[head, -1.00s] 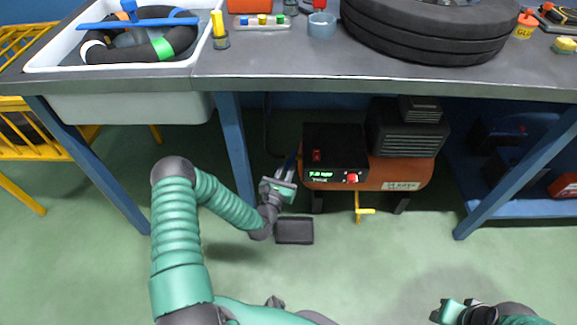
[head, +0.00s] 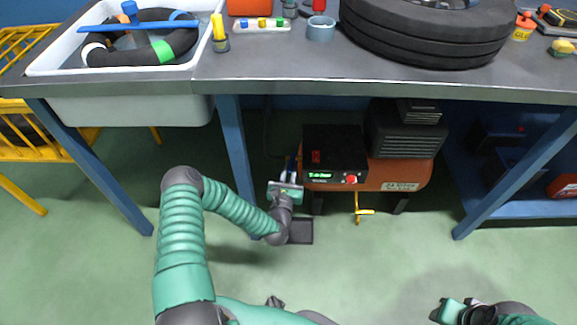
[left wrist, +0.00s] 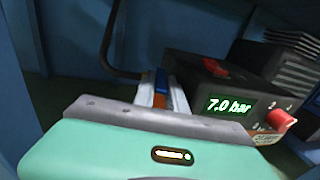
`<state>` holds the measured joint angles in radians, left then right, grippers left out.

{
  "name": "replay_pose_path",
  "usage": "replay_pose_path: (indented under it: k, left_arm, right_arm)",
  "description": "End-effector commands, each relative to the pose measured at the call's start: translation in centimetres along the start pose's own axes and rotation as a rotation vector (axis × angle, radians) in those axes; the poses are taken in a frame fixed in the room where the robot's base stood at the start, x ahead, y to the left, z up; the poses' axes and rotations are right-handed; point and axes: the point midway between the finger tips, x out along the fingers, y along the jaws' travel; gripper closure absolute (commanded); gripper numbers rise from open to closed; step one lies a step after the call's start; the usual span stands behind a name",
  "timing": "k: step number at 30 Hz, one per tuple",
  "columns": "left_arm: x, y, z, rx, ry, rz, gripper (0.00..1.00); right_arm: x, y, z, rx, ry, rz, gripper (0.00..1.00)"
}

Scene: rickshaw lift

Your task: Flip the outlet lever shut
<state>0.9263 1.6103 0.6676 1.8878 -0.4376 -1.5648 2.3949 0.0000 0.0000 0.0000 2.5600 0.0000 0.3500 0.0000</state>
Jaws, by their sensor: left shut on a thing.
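The compressor is an orange tank (head: 400,177) under the bench, with a black control box (head: 335,150) on top. The box also shows in the left wrist view (left wrist: 205,80), its display reading 7.0 bar. My left gripper (head: 290,172) is at the tank's left end, shut on a slim blue lever (left wrist: 160,88).
A blue bench leg (head: 236,150) stands just left of my left gripper. A dark tray (head: 301,232) lies on the floor below it. A yellow handle (head: 364,211) hangs under the tank. The bench top (head: 300,65) overhangs the compressor. The front floor is clear.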

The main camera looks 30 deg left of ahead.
Motion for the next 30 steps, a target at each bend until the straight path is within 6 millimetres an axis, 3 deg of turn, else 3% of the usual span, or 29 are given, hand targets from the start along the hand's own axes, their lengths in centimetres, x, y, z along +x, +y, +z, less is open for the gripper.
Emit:
replay_pose_path:
  k: [11, 12, 16, 30]
  left_arm:
    - [-0.01, -0.25, 0.00, 0.001, 0.002, 0.065, 1.00]
    - [-0.01, -0.25, 0.00, 0.001, 0.002, 0.065, 0.80]
    - [0.00, -0.26, 0.00, 0.001, 0.002, 0.064, 0.63]
    - [0.04, -0.17, 0.04, 0.003, -0.002, 0.044, 0.62]
  right_arm:
    - [-0.20, 0.00, -0.04, 0.000, 0.000, 0.000, 0.64]
    - [-0.20, 0.00, -0.04, 0.000, 0.000, 0.000, 0.64]
    - [-0.20, 0.00, -0.05, 0.000, 0.000, 0.000, 0.64]
    - [-0.07, 0.00, -0.02, 0.000, 0.000, 0.000, 0.64]
